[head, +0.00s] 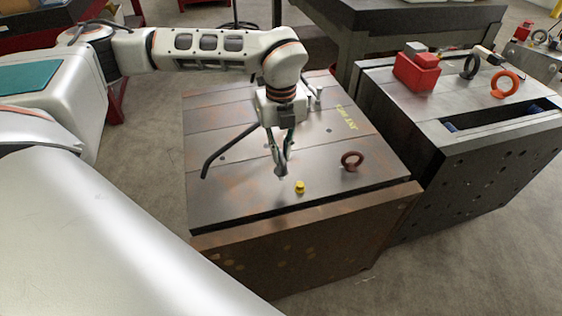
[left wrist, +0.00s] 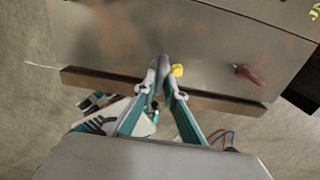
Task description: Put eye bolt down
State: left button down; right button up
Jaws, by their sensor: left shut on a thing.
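My left gripper (head: 281,166) hangs down over the front part of the rusty steel mould base (head: 225,205). Its fingers are shut on a small grey thing, taken to be the eye bolt, mostly hidden between the fingertips. In the left wrist view the gripper (left wrist: 162,72) points at the plate near its front edge, with the grey piece at the tips. I cannot tell whether it touches the plate. A brown eye bolt (head: 352,160) lies to the right on the same plate; it also shows in the left wrist view (left wrist: 250,74). My right gripper is not in view.
A yellow piece (head: 300,187) stands close to the right of the fingertips. A dark bent bar (head: 222,148) shows left of the gripper. The neighbouring block (head: 400,110) carries a red piece (head: 417,72), a dark eye bolt (head: 470,66) and an orange eye bolt (head: 505,83).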

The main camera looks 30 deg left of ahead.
pick_arm(q)
jog(key=shift+f, duration=1.95)
jog(key=shift+f, duration=0.15)
jog(key=c, duration=2.1)
grip_release()
jog(key=shift+c, duration=0.2)
jog(key=shift+o, duration=0.2)
notch_tip(320, 180, up, 12)
jog(key=shift+r, duration=0.2)
